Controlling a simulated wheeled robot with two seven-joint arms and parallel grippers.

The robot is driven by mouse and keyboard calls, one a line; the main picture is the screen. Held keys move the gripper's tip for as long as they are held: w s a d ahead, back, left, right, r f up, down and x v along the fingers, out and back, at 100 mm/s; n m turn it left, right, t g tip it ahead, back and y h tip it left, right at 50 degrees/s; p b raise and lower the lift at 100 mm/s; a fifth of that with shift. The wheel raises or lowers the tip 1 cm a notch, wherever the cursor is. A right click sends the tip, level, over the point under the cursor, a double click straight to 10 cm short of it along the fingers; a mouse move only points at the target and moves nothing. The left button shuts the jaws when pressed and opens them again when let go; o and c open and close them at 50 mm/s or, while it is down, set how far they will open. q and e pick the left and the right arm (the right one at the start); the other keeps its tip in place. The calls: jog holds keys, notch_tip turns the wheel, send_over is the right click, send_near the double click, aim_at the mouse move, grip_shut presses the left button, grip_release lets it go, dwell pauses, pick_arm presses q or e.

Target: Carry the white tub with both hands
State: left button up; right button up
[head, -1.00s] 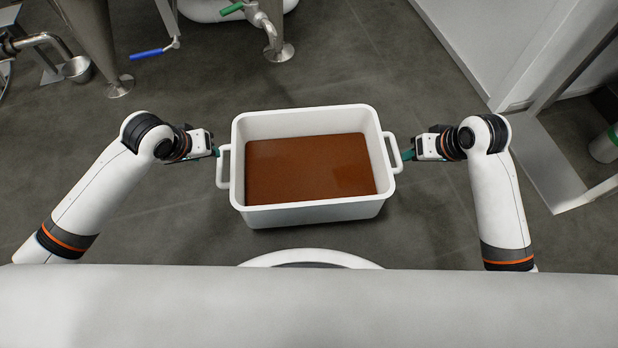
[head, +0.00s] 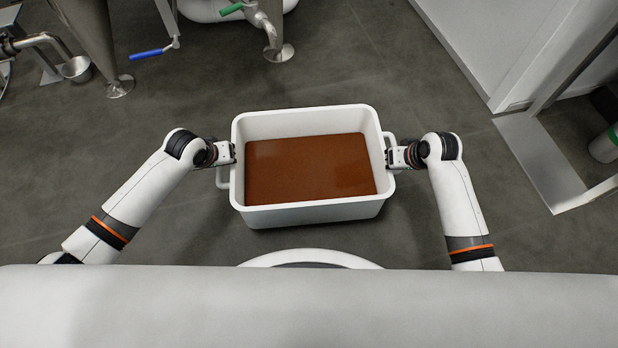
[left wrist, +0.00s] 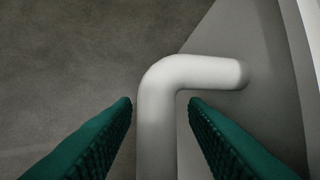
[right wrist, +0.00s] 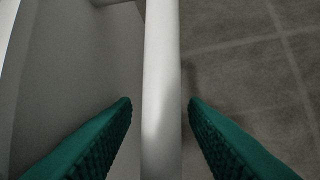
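The white tub (head: 312,216) sits upright on the floor in the middle of the head view, with brown contents (head: 310,168) inside. It has a bar handle on each side. My left gripper (head: 230,153) is at the tub's left handle (head: 222,176). In the left wrist view its green fingers (left wrist: 160,102) are open on either side of the handle bar (left wrist: 157,130), with gaps. My right gripper (head: 388,158) is at the right handle (head: 390,176). In the right wrist view its green fingers (right wrist: 160,102) are open on either side of the bar (right wrist: 162,80), not touching it.
A metal tank leg (head: 118,84) and a pipe with a blue-handled valve (head: 147,54) stand at the upper left. A green-handled valve (head: 232,8) is at the top. Bare grey floor (head: 350,70) surrounds the tub.

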pick_arm(q)
grip_shut()
pick_arm(e)
grip_shut()
dwell(1.0)
pick_arm(q)
jog(key=shift+w+r, duration=0.15)
jog(key=shift+r, duration=0.2)
pick_arm(e)
jog(key=shift+w+r, duration=0.15)
jog(key=shift+r, duration=0.2)
